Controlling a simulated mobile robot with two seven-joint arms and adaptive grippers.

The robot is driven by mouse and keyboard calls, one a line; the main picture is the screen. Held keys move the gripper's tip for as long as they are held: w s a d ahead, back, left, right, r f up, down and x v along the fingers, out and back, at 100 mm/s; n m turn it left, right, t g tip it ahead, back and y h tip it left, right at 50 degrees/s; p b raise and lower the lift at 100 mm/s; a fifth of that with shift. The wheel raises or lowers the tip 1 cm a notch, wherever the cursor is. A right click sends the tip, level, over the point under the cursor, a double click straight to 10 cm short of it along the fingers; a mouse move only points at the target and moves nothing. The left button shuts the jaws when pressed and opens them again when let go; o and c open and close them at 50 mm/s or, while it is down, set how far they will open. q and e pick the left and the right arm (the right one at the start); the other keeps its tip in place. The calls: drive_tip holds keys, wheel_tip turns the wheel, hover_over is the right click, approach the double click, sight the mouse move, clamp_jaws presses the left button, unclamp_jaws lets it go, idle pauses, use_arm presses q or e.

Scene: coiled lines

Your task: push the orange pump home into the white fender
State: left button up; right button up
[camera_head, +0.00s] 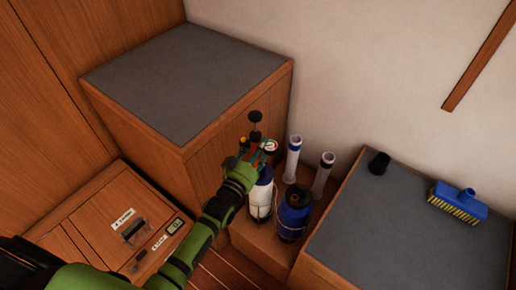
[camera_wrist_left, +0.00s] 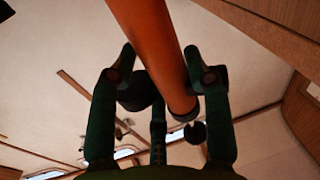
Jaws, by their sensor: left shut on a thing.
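The white fender (camera_head: 261,198), with dark blue ends, stands upright on a low wooden ledge between two grey-topped boxes. My left gripper (camera_head: 257,155) is above its top, with the green arm coming in from the lower left. In the left wrist view the orange pump (camera_wrist_left: 150,45) is a long orange tube running between the fingers of my left gripper (camera_wrist_left: 165,75), which is shut on it. In the head view the gripper covers most of the pump. Whether the pump's lower end touches the fender's top is hidden. My right gripper is not in view.
A dark blue fender (camera_head: 293,214) stands close right of the white one. Two white tubes with blue bands (camera_head: 292,160) stand behind them. The left grey top (camera_head: 185,80) is bare.

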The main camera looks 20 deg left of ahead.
use_arm(q)
drive_tip(key=shift+f+b, duration=1.1)
drive_tip(key=shift+f, duration=0.25)
idle(0.4)
idle(0.3)
drive_tip(key=o, duration=1.4)
drive_tip(key=shift+o, duration=0.2)
drive_tip(key=s+a, duration=0.2)
drive_tip(key=s, duration=1)
drive_tip(key=shift+f, duration=0.15)
